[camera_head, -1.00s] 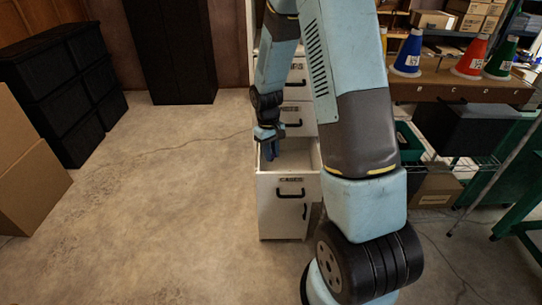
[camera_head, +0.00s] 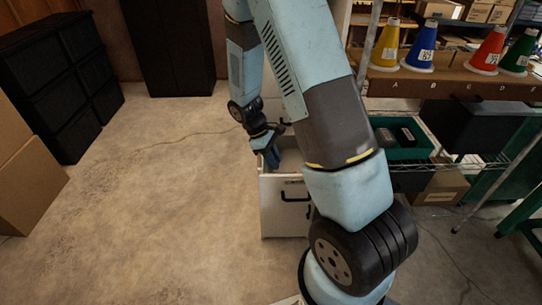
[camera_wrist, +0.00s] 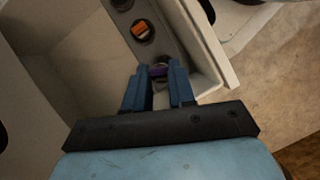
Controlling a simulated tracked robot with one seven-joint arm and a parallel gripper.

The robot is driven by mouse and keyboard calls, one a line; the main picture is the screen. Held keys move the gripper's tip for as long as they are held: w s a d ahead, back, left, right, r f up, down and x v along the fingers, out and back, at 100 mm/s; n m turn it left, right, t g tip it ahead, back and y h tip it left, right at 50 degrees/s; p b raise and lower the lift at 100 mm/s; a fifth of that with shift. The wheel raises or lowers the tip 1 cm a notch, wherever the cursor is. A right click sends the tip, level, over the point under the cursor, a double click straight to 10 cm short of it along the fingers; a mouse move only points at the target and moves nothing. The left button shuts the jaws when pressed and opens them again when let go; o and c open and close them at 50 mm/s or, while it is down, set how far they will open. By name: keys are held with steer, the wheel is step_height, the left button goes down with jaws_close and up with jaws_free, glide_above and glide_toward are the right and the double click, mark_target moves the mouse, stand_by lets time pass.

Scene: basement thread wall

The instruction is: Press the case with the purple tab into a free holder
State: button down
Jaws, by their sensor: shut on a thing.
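My gripper (camera_wrist: 160,72) points down into an open white drawer (camera_head: 283,222). Its blue fingers are shut on the case with the purple tab (camera_wrist: 158,70). A grey strip with round holders (camera_wrist: 169,49) runs along the drawer in the wrist view. One holder has an orange tab (camera_wrist: 141,29) in it. Another round holder (camera_wrist: 121,3) is cut by the top edge, and I cannot tell whether it is free. The held case is over or in the strip's near end; I cannot tell whether it is seated.
The drawer's side wall (camera_wrist: 207,40) stands close to the right of my fingers. A green crate (camera_head: 404,153) with dark items and a bench with coloured cones (camera_head: 421,49) stand to the right. Open floor (camera_head: 150,210) lies to the left.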

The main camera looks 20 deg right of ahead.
steer(key=shift+d+f, duration=0.1)
steer(key=shift+f, duration=2.35)
steer(key=shift+s+f, duration=0.1)
